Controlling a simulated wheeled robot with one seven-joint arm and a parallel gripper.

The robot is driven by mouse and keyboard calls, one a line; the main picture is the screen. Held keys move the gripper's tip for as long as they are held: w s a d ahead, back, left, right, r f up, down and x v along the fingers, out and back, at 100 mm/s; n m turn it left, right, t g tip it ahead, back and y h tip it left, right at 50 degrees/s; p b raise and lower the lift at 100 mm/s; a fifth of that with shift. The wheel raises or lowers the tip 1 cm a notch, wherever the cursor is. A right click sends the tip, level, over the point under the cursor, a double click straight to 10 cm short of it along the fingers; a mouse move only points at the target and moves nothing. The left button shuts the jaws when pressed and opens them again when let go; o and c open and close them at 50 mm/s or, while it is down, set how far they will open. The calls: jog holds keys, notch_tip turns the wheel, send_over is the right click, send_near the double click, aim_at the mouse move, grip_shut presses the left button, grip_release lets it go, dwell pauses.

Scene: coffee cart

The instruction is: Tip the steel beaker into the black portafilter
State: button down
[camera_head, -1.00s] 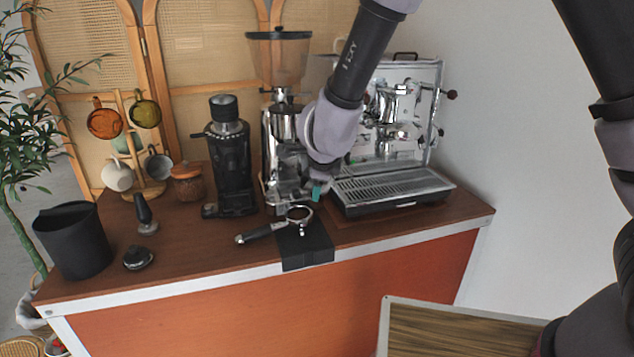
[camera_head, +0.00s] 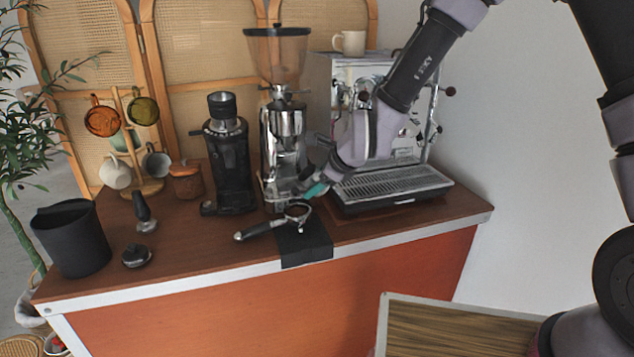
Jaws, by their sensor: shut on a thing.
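The black portafilter (camera_head: 262,230) lies on the counter, its handle to the left and its round basket (camera_head: 298,211) to the right, at the black mat. Brownish material seems to show inside the basket. My gripper (camera_head: 316,185) comes down from the upper right, just above and right of the basket. It is shut on the steel beaker (camera_head: 303,190), which is small here and partly hidden by the gripper. The beaker looks tilted toward the basket; its exact angle and contents cannot be told.
The chrome grinder (camera_head: 283,140) stands close behind my gripper. The espresso machine (camera_head: 338,85) with its drip tray (camera_head: 395,181) is to the right. A black grinder (camera_head: 231,165), tamper (camera_head: 143,212) and black bin (camera_head: 72,240) stand left.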

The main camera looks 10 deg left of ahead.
jog(key=y, duration=0.1)
jog(key=m+y, duration=0.1)
jog(key=g+y, duration=0.1)
jog(key=shift+s+a+f+m, duration=0.1)
jog(key=shift+a+f+m, duration=0.1)
jog(key=shift+f+m, duration=0.1)
jog(key=shift+a+m+y, duration=0.15)
jog(key=shift+m+y, duration=0.15)
jog(key=shift+y, duration=0.3)
jog(key=shift+r, duration=0.1)
